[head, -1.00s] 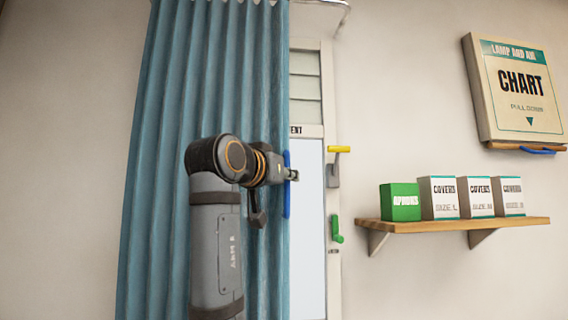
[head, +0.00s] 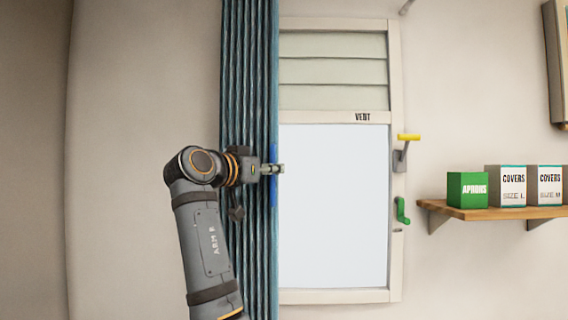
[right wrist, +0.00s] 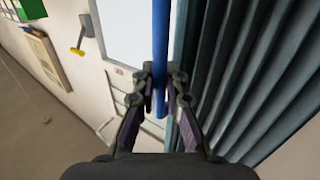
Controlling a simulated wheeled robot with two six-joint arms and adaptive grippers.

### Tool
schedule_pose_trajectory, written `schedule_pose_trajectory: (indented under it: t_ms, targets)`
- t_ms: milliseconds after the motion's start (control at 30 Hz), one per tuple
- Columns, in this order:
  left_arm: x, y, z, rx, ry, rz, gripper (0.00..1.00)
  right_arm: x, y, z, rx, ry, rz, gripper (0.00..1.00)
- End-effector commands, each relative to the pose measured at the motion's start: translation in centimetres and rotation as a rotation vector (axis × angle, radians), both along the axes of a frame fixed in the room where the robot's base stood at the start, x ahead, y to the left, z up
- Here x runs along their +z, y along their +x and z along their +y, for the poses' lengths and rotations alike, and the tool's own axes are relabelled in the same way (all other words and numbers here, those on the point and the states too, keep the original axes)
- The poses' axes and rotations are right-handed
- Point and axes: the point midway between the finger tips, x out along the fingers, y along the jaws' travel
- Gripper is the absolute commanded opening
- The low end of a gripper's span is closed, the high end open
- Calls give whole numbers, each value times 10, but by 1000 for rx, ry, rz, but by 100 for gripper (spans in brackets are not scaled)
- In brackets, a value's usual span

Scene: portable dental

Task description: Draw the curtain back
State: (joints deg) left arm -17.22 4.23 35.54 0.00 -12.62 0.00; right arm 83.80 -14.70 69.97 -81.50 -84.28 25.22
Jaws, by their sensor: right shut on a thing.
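The blue-grey curtain (head: 249,70) hangs in tight folds along the left side of the window (head: 333,200). A blue pull bar (head: 273,190) runs upright along the curtain's right edge. My right gripper (head: 278,169) is shut on this bar; in the right wrist view the bar (right wrist: 160,55) passes between the two fingers of the gripper (right wrist: 160,80). The curtain folds (right wrist: 250,70) lie right beside it there. My left gripper is in neither view.
The window has a vent panel (head: 333,70) above, a yellow handle (head: 408,137) and a green handle (head: 402,210) on its right side. A wooden shelf (head: 500,212) with a green aprons box (head: 467,189) and covers boxes stands out at right. Wall left of the curtain is bare.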

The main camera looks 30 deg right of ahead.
Motion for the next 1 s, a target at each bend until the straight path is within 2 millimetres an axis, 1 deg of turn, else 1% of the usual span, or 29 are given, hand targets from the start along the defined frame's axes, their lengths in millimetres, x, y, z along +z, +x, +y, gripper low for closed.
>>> schedule_pose_trajectory:
  t_ms: [133, 367, 400, 433, 467, 767, 867, 967, 1000]
  targets:
    - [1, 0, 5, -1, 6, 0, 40, -1, 2, 2, 1, -3, 1, 0]
    - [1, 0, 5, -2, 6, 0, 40, 0, 1, 1, 0, -3, 1, 0]
    - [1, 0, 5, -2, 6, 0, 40, 0, 1, 1, 0, -3, 1, 15]
    - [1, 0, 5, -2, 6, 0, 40, 0, 1, 1, 0, -3, 1, 20]
    - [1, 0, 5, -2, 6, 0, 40, 0, 1, 1, 0, -3, 1, 21]
    - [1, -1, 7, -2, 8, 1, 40, 2, 1, 1, 0, -2, 0, 21]
    - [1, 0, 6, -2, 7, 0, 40, 14, 1, 1, -2, -4, -2, 21]
    - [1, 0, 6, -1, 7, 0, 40, 36, 0, 1, -1, -4, -2, 21]
    - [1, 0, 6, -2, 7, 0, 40, 46, 1, 1, -1, -5, -1, 21]
